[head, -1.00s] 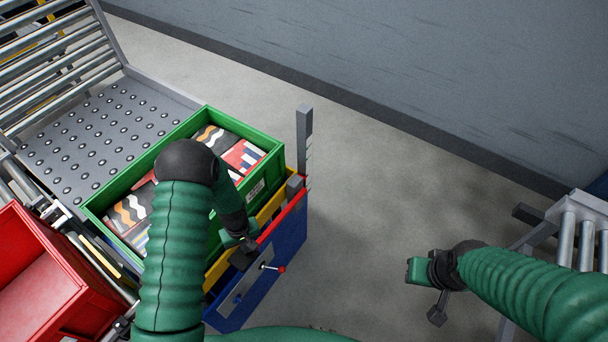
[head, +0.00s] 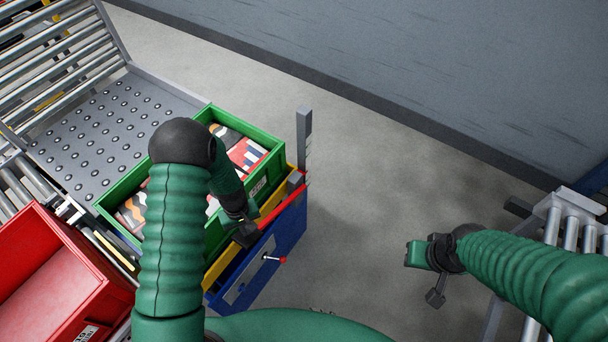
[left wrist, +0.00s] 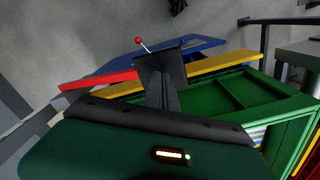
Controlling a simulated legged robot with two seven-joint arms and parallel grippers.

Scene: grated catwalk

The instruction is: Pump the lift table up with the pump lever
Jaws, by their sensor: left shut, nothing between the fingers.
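The lift table (head: 287,238) has blue and yellow frame parts and carries a green crate (head: 271,176) of striped packs. A red bar (head: 287,206) runs along its top edge, probably the pump lever; it also shows in the left wrist view (left wrist: 97,81). A thin short rod with a red knob (head: 283,259) sticks out of the blue side. My left gripper (head: 245,236) is shut and empty at the near end of the red bar; I cannot tell whether they touch. My right gripper (head: 436,296) hangs over the floor at right, its jaws unclear.
A grey notched post (head: 304,138) rises at the table's far corner. A ball-studded deck (head: 95,135) and a red bin (head: 45,285) lie left. A roller conveyor (head: 575,215) stands right. The floor between is clear, with a grey wall behind.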

